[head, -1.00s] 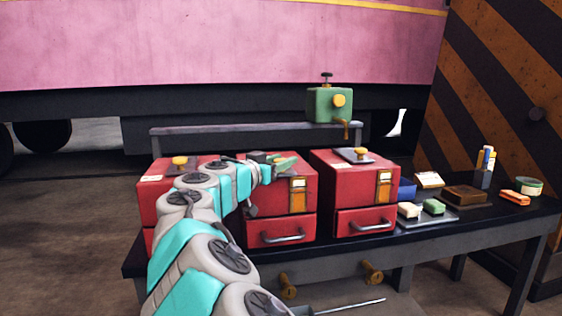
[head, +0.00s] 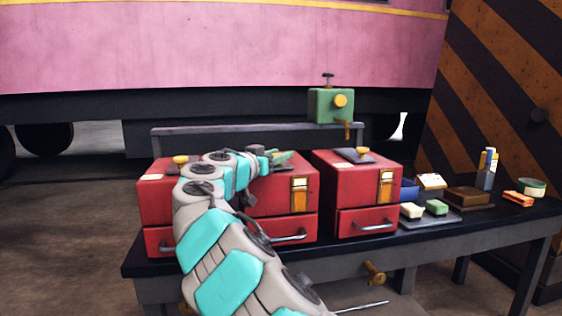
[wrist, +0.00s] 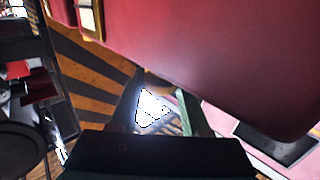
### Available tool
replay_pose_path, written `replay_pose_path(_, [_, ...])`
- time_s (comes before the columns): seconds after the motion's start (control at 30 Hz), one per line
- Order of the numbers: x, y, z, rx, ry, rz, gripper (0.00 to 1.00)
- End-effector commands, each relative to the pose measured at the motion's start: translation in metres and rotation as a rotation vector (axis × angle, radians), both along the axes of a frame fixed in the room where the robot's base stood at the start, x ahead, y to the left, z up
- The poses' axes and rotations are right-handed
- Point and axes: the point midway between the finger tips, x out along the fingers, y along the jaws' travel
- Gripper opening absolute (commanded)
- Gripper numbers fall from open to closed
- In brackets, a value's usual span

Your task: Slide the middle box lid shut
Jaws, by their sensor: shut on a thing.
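The middle red box (head: 272,201) stands on the dark bench between two like boxes, with a label holder on its upper front and a handled drawer below. My gripper (head: 279,158) is at its top, with green fingertips showing at the rear of the top face. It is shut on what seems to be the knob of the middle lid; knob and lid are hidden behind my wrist. In the wrist view a red box (wrist: 215,50) fills the upper right, close by, and a green finger (wrist: 191,117) shows beside a dark block.
The left red box (head: 155,203) and right red box (head: 345,186) flank it closely; a yellow knob (head: 180,159) tops the left one. A green device (head: 331,106) stands on the rail behind. Soaps, a brown block (head: 461,196) and tins lie at right on the bench (head: 520,212).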

Motion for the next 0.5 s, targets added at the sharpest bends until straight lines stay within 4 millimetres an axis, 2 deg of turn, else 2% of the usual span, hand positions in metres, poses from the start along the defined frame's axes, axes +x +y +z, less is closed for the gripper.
replay_pose_path(0.17, [0.012, 0.010, -0.004, 0.001, 0.001, 0.014, 0.00])
replay_pose_path(0.5, [0.023, 0.009, -0.002, 0.009, 0.000, 0.009, 0.00])
